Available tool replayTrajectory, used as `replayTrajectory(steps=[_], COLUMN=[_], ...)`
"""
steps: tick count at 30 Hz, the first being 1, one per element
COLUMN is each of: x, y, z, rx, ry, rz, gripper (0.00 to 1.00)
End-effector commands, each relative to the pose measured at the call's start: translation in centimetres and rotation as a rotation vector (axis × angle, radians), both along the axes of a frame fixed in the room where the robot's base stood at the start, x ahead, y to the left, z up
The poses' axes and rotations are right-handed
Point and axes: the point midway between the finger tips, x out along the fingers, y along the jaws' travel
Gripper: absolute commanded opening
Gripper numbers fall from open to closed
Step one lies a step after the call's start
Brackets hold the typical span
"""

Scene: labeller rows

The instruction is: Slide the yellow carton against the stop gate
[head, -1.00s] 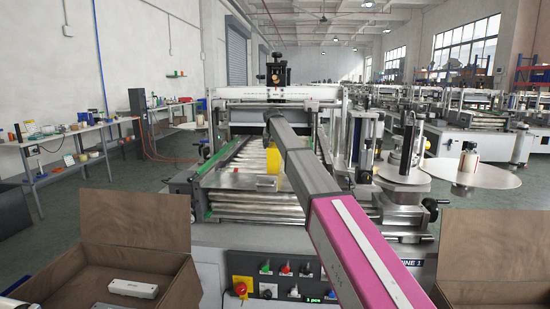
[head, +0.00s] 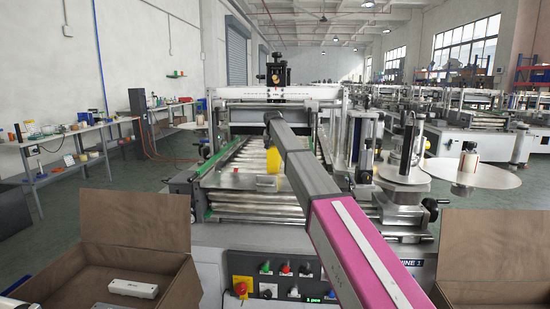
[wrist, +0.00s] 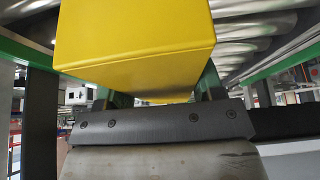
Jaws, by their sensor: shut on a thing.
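The yellow carton (head: 273,161) shows in the head view above the roller conveyor, partly hidden behind my arm. In the wrist view the carton (wrist: 135,40) fills the upper middle, with its near face and underside in sight. My gripper (wrist: 160,95) is shut on it, the fingers partly hidden at its sides. In the head view my gripper is hidden behind my arm. I cannot surely make out the stop gate; a flat metal plate (head: 235,181) with a small red part (head: 265,184) lies across the near end of the rollers.
Green-edged rails run along the roller conveyor (head: 245,160). A white crossbar frame (head: 280,93) spans it farther back. A label reel disc (head: 402,173) stands to the right. Open cardboard boxes stand at front left (head: 135,225) and front right (head: 495,245).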

Motion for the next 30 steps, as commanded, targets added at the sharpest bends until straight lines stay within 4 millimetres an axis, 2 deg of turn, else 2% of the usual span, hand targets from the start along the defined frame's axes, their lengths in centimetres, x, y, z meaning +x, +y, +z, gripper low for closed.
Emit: replayTrajectory(steps=[18,30], x=[-0.1,-1.4], y=[0.0,0.0], z=[0.4,0.4], rx=[0.000,0.000], ry=[0.000,-0.001], rz=[0.000,0.000], gripper=[0.43,0.43])
